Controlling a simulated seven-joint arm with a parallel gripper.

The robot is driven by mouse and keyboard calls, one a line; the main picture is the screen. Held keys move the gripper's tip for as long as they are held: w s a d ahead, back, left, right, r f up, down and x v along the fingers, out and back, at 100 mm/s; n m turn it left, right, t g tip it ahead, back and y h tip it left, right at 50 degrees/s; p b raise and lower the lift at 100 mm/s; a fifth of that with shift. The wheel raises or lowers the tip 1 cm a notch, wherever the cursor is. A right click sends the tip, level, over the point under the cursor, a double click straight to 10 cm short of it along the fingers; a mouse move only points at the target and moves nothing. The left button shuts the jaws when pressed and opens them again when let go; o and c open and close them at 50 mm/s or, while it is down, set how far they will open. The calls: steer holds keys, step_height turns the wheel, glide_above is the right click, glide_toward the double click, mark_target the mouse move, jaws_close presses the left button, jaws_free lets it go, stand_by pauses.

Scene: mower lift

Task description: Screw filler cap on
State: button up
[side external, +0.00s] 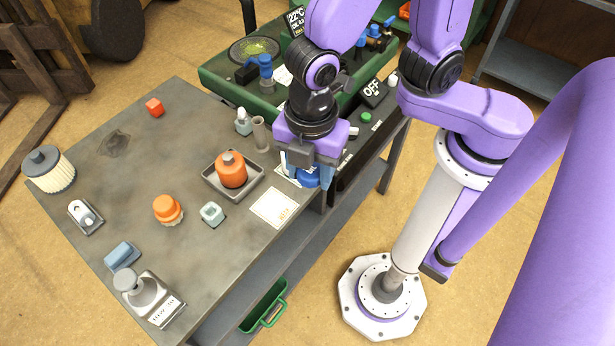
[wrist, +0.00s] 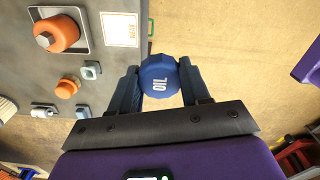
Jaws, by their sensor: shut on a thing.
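My gripper (side external: 306,178) is shut on the blue filler cap (wrist: 159,80), which is round, ridged and marked OIL. The cap sits between the two fingertips (wrist: 160,88) in the wrist view. In the side view only a little of the blue cap (side external: 309,179) shows between the fingers, by the bench's right edge. The wrist view shows bench edge and floor behind the cap. The green mower deck (side external: 222,88) is at the back, with a blue-topped fitting (side external: 265,66) on it. I cannot make out an open filler neck; my arm hides part of the deck.
A printed card (side external: 274,208) lies near the bench edge. A small bottle (side external: 243,122) and a grey cylinder (side external: 260,133) stand behind.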

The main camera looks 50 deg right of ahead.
steer(key=r, duration=0.1)
steer(key=w+r, duration=0.1)
steer(key=r, duration=0.1)
steer(key=shift+d, duration=0.2)
steer(key=w+d+m, duration=0.1)
steer(key=w, duration=0.1)
steer(key=w+d+m, duration=0.1)
steer(key=w, duration=0.1)
steer(key=w+d+m, duration=0.2)
steer(key=w, duration=0.1)
steer(key=shift+w, duration=0.1)
steer(key=w+d+m, duration=0.3)
steer(key=w+d, duration=0.1)
steer(key=d, duration=0.4)
steer(key=w+d+m, duration=0.3)
steer(key=w+d, duration=0.1)
steer(key=d, duration=0.4)
steer(key=w+d+m, duration=0.4)
steer(key=w+d, duration=0.1)
steer(key=d, duration=0.3)
steer(key=d+m, duration=0.3)
steer(key=d, duration=0.8)
steer(key=shift+s+d+m, duration=0.25)
steer(key=shift+s+m, duration=0.1)
steer(key=shift+m, duration=0.05)
steer(key=shift+s+d+f, duration=0.1)
steer(key=shift+d+f, duration=0.1)
steer(key=shift+f, duration=2.45)
steer(key=shift+d+f, duration=0.15)
steer(key=shift+f, duration=2.5)
